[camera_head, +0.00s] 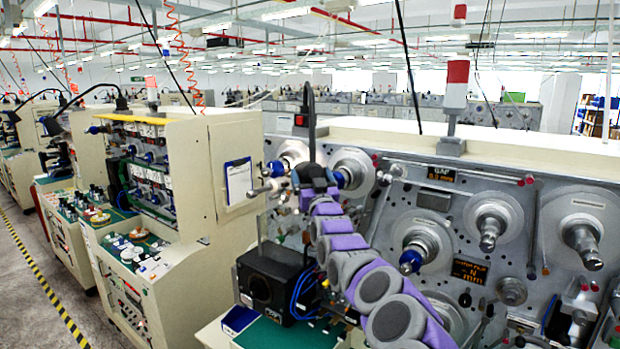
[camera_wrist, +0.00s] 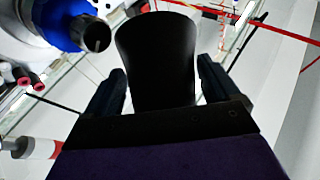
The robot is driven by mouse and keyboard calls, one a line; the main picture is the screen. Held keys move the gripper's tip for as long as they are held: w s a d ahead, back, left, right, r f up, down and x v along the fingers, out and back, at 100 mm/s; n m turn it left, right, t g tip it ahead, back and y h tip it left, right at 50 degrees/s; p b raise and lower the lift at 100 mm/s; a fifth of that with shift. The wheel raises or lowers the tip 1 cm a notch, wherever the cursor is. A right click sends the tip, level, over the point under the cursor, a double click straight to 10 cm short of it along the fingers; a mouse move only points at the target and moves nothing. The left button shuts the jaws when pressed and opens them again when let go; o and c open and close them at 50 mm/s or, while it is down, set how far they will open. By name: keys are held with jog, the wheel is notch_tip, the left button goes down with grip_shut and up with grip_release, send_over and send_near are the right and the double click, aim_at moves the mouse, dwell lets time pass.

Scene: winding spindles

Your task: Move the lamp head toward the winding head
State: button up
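The lamp head is the dark, flared black piece (camera_wrist: 157,62) in the middle of the wrist view, upright between my fingers. In the head view its thin black neck (camera_head: 309,105) rises above my gripper (camera_head: 316,180). My gripper (camera_wrist: 160,88) has one finger on each side of the lamp head and seems shut on it; small gaps at the contact are hard to judge. The winding head with a blue hub and dark tip (camera_wrist: 75,28) is at the upper left of the wrist view. In the head view, a blue-hubbed spindle (camera_head: 345,176) is just right of my gripper.
The grey winding panel (camera_head: 540,200) with several spindles fills the right side. A black box (camera_head: 272,285) with blue cables stands below my arm on a green mat (camera_head: 285,335). A cream cabinet (camera_head: 205,165) with a clipboard (camera_head: 238,180) is at the left. The floor aisle (camera_head: 30,290) is clear.

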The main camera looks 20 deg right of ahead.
jog(key=shift+d, duration=0.1)
jog(key=shift+c, duration=0.8)
jog(key=shift+f, duration=0.1)
jog(key=c, duration=1)
jog(key=shift+f+g+b, duration=0.15)
jog(key=shift+g+b, duration=0.25)
jog(key=shift+b, duration=0.55)
jog(key=shift+a+f+g+b, duration=0.2)
jog(key=shift+a+g+b, duration=0.15)
jog(key=shift+b, duration=0.45)
jog(key=shift+s, duration=0.1)
jog(key=shift+d, duration=0.1)
